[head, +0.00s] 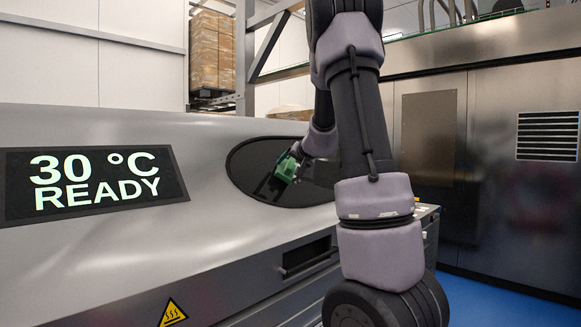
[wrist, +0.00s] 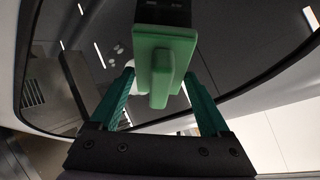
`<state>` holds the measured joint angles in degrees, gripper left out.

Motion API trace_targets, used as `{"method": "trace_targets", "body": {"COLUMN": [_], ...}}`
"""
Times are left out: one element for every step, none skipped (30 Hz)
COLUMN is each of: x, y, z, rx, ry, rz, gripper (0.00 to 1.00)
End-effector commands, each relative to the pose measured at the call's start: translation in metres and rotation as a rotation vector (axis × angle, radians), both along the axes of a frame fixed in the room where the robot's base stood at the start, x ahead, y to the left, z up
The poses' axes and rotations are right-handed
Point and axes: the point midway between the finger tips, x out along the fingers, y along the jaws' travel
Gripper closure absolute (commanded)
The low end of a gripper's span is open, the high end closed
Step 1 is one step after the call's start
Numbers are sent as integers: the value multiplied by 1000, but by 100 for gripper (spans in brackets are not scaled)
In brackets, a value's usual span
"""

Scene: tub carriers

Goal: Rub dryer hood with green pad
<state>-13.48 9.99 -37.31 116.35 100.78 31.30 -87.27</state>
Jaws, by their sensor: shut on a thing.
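The dryer hood (head: 105,130) is a long grey metal casing across the left and middle of the head view, with a dark glossy oval window (head: 250,160) at its right end. My gripper (head: 293,168) is at this oval window. It is shut on the green pad (head: 287,168). In the wrist view the green pad (wrist: 180,43) has a raised grip that sits between the two green fingers of my gripper (wrist: 160,88). The dark glossy surface lies behind the pad. I cannot tell whether the pad touches it.
A display (head: 95,184) on the hood reads "30 °C READY". A yellow hot-surface sign (head: 173,313) is below. A dark metal cabinet (head: 480,160) stands at the right above a blue floor (head: 505,300). Wrapped boxes (head: 213,52) stand on a rack behind.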

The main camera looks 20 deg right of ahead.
Motion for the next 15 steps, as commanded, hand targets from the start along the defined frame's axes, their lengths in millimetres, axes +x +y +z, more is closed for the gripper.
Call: {"method": "trace_targets", "body": {"x": [1,1,2,2,3,3,4,4,5,5,6,6,7,7,8], "y": [0,0,1,1,1,1,1,1,2,2,2,2,2,3,3], "z": [-1,-1,-2,-2,-3,-3,-3,-4,-4,-5,-5,-6,-6,-6,-7], "rx": [0,0,1,1,1,1,1,1,1,0,0,-1,-1,-1,-1], "ry": [0,0,0,0,0,0,0,0,0,0,0,0,0,0,0], "rz": [0,0,0,0,0,0,0,0,0,0,0,0,0,0,0], "gripper": [64,64,64,64,64,64,64,64,64,64,64,64,64,64,64]}}
